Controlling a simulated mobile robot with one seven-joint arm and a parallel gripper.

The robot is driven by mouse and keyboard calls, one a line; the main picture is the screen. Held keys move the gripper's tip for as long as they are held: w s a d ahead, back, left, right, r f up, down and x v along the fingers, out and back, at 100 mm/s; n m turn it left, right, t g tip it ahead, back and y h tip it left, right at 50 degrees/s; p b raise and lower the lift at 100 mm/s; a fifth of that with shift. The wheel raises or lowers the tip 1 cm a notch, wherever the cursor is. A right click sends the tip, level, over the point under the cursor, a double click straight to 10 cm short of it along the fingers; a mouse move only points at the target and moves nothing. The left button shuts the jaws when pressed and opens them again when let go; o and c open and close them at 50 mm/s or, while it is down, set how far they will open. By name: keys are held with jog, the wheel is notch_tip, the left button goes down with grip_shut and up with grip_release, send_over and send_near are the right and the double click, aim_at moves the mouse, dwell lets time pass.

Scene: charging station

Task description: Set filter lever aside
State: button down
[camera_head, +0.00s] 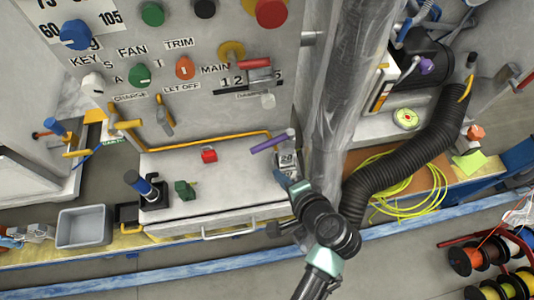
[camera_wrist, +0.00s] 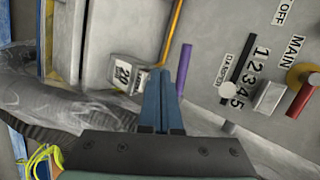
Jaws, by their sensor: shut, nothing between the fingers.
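A purple lever (camera_head: 272,140) sticks out to the left above a small grey box marked 20 (camera_head: 287,158). No filter label is readable on it. In the wrist view the purple lever (camera_wrist: 184,69) stands just right of my fingertips, and the grey box (camera_wrist: 127,72) is to their left. My gripper (camera_head: 281,175) is just below the box in the head view. In the wrist view my gripper (camera_wrist: 160,72) shows its two blue fingers together, with nothing between them. The lever is outside the fingers; whether they touch it or the box is unclear.
A yellow pipe (camera_head: 215,141) runs along the panel behind the bench. A red block (camera_head: 209,155) and a green part (camera_head: 186,190) sit on the bench top. A clear-wrapped column (camera_head: 345,90) and a black hose (camera_head: 405,140) stand to the right. A grey bin (camera_head: 83,226) is at left.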

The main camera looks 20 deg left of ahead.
aim_at(272, 142)
jog(key=w+a+f, duration=0.1)
jog(key=w+a, duration=0.3)
jog(key=a, duration=0.1)
jog(key=shift+f+p, duration=0.25)
jog(key=shift+p, duration=0.2)
jog(key=shift+w+a, duration=0.1)
jog(key=shift+a, duration=0.05)
